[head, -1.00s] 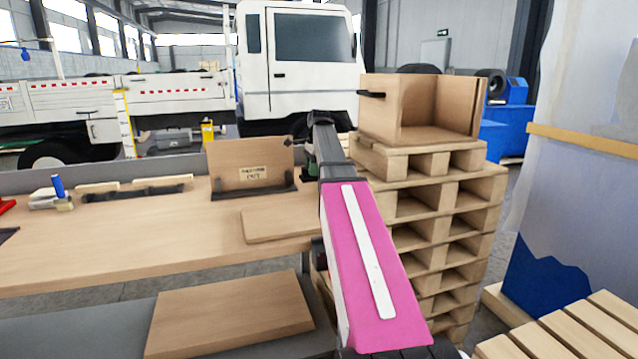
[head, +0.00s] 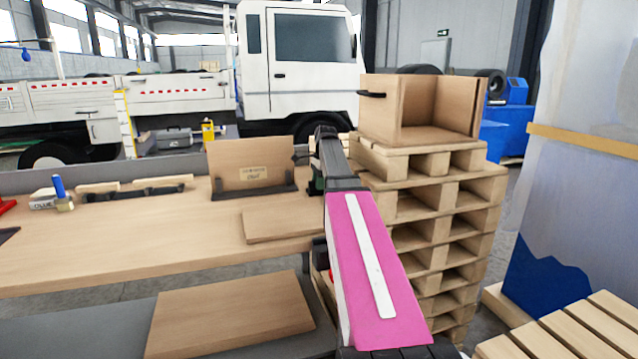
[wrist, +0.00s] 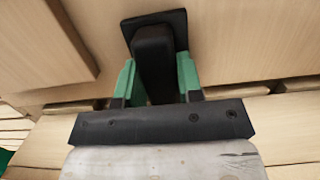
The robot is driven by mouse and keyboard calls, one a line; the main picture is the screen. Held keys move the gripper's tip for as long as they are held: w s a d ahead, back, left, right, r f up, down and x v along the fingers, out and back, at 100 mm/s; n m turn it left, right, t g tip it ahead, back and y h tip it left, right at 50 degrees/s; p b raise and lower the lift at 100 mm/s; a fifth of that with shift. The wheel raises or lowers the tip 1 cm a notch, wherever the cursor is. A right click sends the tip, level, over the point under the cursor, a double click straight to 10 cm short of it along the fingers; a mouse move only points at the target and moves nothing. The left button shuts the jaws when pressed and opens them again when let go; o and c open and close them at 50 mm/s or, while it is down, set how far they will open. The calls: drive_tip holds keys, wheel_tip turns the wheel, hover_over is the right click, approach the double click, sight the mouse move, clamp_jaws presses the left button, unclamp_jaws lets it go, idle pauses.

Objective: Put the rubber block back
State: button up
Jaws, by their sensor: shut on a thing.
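A black rubber block (wrist: 155,60) shows in the wrist view, with a narrow body and a wider square end. My gripper (wrist: 155,82) has its green fingers shut on the narrow body, one on each side. The block's wide end points away from the gripper, over pale wood. I cannot tell whether it touches the wood. I cannot make out the block there.
A labelled wooden board (head: 250,163) stands upright in a black holder (head: 255,190). A flat board (head: 285,222) lies in front of it. At the right, an open wooden box (head: 435,110) sits on stacked pallets (head: 450,200). A blue-capped item (head: 60,190) stands at the bench's left.

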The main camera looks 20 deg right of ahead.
drive_tip(key=o, duration=0.9)
drive_tip(key=r, duration=0.4)
drive_tip(key=d+r, duration=0.1)
drive_tip(key=r, duration=0.7)
drive_tip(key=shift+d, duration=0.4)
